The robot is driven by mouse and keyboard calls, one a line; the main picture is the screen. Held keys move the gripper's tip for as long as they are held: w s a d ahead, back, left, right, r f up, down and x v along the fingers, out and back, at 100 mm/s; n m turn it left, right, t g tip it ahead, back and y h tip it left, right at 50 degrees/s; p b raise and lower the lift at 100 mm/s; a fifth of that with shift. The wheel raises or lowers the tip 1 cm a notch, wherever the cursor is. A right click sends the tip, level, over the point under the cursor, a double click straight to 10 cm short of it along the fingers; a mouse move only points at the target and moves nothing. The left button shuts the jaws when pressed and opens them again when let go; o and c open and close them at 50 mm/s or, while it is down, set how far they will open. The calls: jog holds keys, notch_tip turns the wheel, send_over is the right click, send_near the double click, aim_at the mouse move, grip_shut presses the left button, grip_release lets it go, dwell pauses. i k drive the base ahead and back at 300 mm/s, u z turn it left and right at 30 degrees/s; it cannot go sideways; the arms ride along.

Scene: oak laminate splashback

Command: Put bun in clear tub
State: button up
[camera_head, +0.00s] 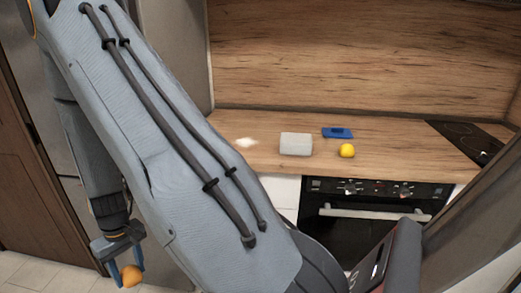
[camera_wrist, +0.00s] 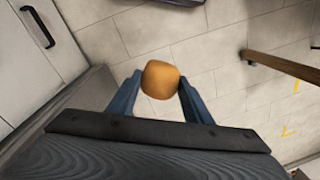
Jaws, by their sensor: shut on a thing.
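My gripper (camera_head: 127,277) is at the lower left of the head view, low over the floor and away from the counter. It is shut on the bun (camera_head: 132,275), a small round orange-brown thing. In the wrist view the bun (camera_wrist: 160,79) sits between the two blue fingertips of my gripper (camera_wrist: 160,90), with tiled floor behind it. A pale, boxy tub (camera_head: 296,144) stands on the wooden counter; I cannot tell whether it is open on top or what it holds.
On the counter (camera_head: 390,135), a yellow round thing (camera_head: 347,150) and a flat blue thing (camera_head: 338,132) lie right of the tub. A black hob (camera_head: 468,138) is at the right, with an oven (camera_head: 375,205) below. The wrist view shows a cabinet door (camera_wrist: 40,60) at left.

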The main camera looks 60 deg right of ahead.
aim_at(295, 149)
jog(key=z, duration=1.6)
